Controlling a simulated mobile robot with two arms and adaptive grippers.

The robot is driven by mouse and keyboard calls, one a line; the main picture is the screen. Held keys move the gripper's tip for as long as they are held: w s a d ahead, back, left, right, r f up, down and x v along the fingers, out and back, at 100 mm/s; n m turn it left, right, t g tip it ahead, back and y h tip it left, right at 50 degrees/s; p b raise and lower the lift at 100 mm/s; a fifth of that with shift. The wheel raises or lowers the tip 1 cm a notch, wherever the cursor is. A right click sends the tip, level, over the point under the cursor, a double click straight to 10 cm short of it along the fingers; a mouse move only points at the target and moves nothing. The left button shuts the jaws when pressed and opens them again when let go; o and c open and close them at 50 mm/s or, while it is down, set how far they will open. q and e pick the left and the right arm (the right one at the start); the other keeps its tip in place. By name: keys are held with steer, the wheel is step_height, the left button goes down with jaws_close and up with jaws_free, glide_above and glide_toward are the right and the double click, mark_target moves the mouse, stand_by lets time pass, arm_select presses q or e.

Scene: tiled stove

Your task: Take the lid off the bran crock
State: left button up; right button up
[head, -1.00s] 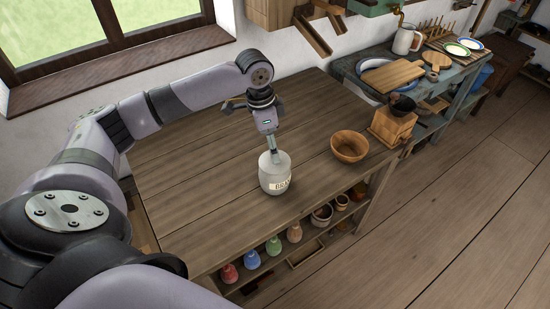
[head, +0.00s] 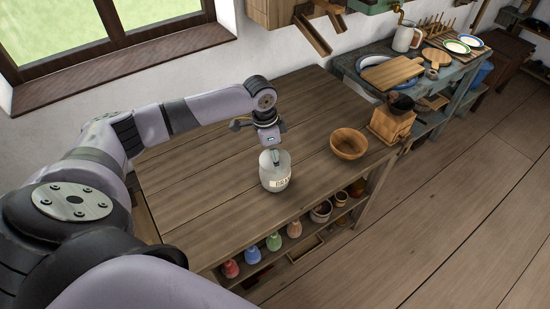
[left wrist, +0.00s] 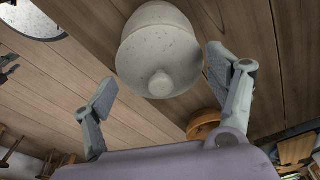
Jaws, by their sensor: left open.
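The bran crock (head: 275,180) is a pale grey, rounded pot with a "BRAN" label. It stands upright on the wooden table near its front edge. Its lid (left wrist: 160,62) has a round knob (left wrist: 161,83), which faces the camera in the left wrist view. My left gripper (head: 273,156) is right above the crock, pointing down. In the left wrist view my left gripper (left wrist: 160,80) is open, with one finger on each side of the knob and visible gaps to it. The lid is partly hidden behind the gripper in the head view. My right gripper is not in view.
A wooden bowl (head: 348,144) stands to the right of the crock, with a wooden grinder (head: 390,124) beyond it. Several coloured bottles (head: 252,255) stand on the shelf below. The tabletop left of the crock is clear. A side counter (head: 345,66) holds boards and plates.

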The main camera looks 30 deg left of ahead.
arm_select(q)
steer(key=shift+s, duration=0.15)
steer(key=c, duration=1.3)
